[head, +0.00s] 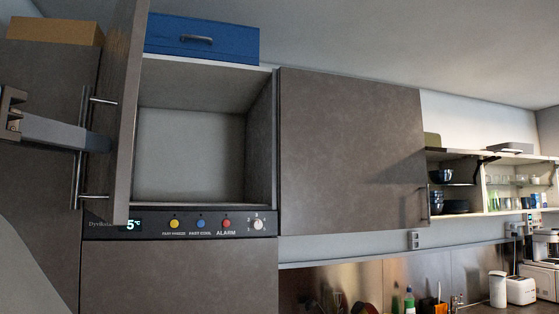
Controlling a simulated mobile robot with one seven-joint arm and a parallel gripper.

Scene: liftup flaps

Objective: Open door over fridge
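The door over the fridge (119,130) stands swung wide open at the left, seen nearly edge-on. The compartment (188,155) behind it is exposed and looks empty. A vertical metal bar handle (77,180) is on the door's left-facing side.
The fridge control panel (180,224) shows 5°C below the compartment. A blue box (203,39) and a brown box (54,30) sit on top. A closed cabinet (350,150) is to the right, then open shelves (487,212) with dishes.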

